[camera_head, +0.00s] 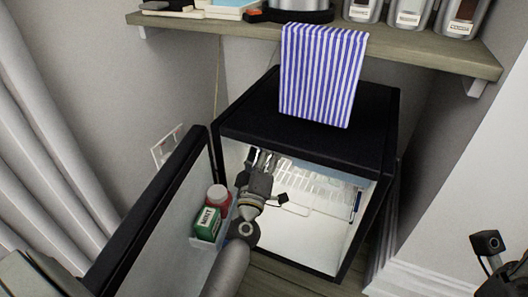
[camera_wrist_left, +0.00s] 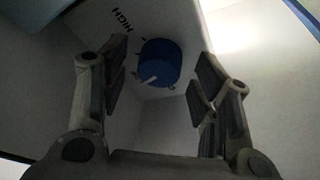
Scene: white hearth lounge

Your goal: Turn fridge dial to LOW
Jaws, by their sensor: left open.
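The black mini fridge (camera_head: 300,115) stands open, with its lit interior facing me. In the left wrist view, a blue dial (camera_wrist_left: 160,62) with a white pointer mark sits on the inner panel. The word HIGH is printed to its upper left; no LOW label is readable. The white mark is at the dial's lower left. My left gripper (camera_head: 262,158) reaches inside the fridge, open and empty. In the left wrist view, its fingers stand apart on either side of the dial, which shows beyond them; contact is not visible. The dial is not visible in the head view.
The open fridge door (camera_head: 165,225) is at the left, with a green box (camera_head: 207,223) and a red-capped bottle (camera_head: 218,197) in its rack. A wire shelf (camera_head: 310,187) is inside. Part of my right arm shows lower right.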

